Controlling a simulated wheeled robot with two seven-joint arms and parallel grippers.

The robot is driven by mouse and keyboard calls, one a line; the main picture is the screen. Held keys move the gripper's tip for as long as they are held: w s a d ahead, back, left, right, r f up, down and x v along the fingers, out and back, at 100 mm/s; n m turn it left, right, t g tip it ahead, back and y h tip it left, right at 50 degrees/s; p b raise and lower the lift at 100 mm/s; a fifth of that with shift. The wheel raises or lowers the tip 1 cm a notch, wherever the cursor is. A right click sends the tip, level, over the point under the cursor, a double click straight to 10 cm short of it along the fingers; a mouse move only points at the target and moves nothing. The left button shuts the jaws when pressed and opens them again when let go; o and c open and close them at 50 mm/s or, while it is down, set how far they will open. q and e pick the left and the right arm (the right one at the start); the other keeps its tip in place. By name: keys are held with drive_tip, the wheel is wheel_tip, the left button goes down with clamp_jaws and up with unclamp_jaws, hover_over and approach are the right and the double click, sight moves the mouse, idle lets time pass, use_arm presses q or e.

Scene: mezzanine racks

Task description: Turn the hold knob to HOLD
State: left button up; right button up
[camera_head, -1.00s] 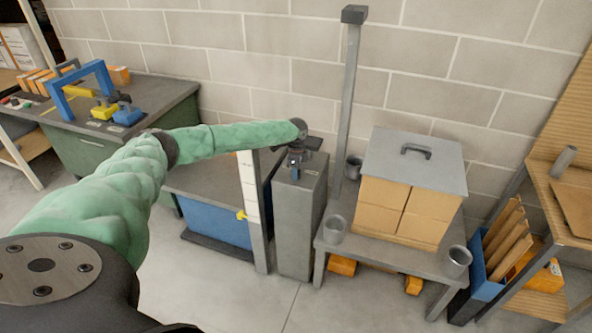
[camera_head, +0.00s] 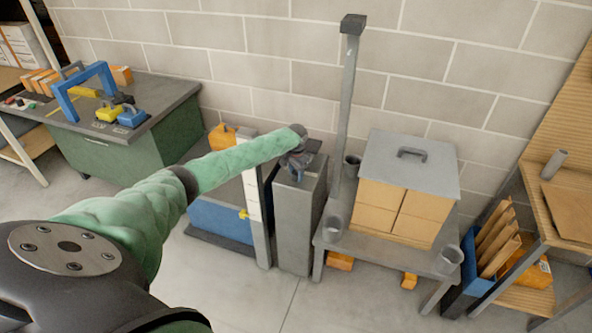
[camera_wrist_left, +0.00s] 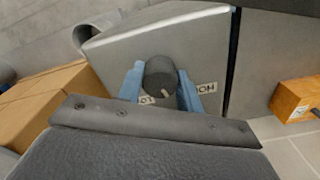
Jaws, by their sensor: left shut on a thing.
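The hold knob (camera_wrist_left: 160,76) is a dark round knob on top of a grey pedestal (camera_head: 296,232). My left gripper (camera_wrist_left: 160,70) is shut on it, with one blue finger on each side. A short pale mark shows on the knob's side facing the camera. A white label with upside-down letters, seemingly HOLD, (camera_wrist_left: 205,87) lies right of the knob, partly behind a finger. Another label (camera_wrist_left: 147,100) at lower left is mostly covered. In the head view my left gripper (camera_head: 297,177) is at the pedestal top and the knob is hidden. My right gripper is not in view.
To the right, a small table (camera_head: 385,251) carries stacked boxes (camera_head: 406,205) and cups. A post with a white scale (camera_head: 251,196) and a blue bin (camera_head: 222,222) stand close on the left.

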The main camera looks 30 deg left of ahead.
use_arm(q)
drive_tip(key=n+p, duration=0.2)
drive_tip(key=n, duration=0.2)
drive_tip(key=shift+r, duration=0.15)
drive_tip(key=shift+w+n+p, duration=0.1)
drive_tip(key=shift+n+p, duration=0.6)
drive_tip(key=shift+n, duration=0.1)
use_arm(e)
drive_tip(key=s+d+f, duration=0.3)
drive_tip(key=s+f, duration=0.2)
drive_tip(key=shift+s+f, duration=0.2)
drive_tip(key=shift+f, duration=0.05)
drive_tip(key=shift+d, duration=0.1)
use_arm(q)
drive_tip(key=o, duration=1)
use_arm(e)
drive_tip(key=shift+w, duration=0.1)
